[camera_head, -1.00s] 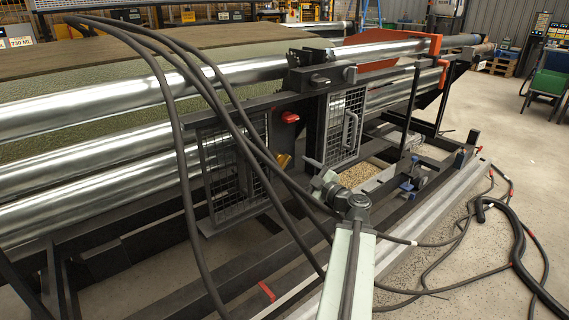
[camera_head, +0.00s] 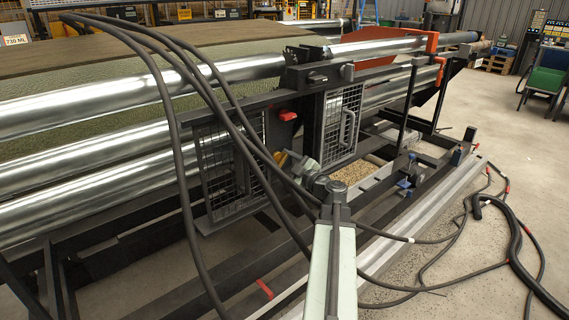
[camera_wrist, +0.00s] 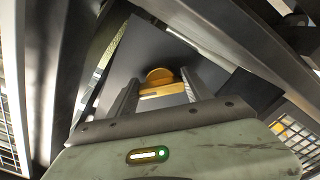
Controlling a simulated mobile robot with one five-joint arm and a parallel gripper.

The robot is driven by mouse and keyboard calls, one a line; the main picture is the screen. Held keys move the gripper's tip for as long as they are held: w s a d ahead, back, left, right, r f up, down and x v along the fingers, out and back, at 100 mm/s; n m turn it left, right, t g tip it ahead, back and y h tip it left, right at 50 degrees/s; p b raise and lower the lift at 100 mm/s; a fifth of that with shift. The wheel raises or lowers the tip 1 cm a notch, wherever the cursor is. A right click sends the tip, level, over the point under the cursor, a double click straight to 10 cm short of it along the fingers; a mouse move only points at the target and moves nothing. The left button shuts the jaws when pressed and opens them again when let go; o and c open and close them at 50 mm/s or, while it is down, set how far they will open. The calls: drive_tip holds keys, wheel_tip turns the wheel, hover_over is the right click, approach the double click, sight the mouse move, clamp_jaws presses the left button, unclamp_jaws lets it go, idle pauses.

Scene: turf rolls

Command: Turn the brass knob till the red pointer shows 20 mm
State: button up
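The brass knob (camera_wrist: 160,76) shows in the wrist view ahead of my gripper (camera_wrist: 160,90), between the two fingertips. The fingers stand apart, with the knob at or just beyond their ends; I see no clear contact. In the head view a small yellow piece of the knob (camera_head: 280,157) shows beside my gripper (camera_head: 291,161), low on the dark frame between the two mesh guards. The rest of it is hidden by my gripper and the cables. I cannot make out the red pointer or a scale in either view.
Mesh guards (camera_head: 340,125) flank the knob's place, with a red part (camera_head: 287,115) above it. Steel rollers (camera_head: 100,105) run across the machine. Black cables (camera_head: 185,200) hang across the front.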

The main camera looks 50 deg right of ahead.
drive_tip(key=shift+m, duration=0.4)
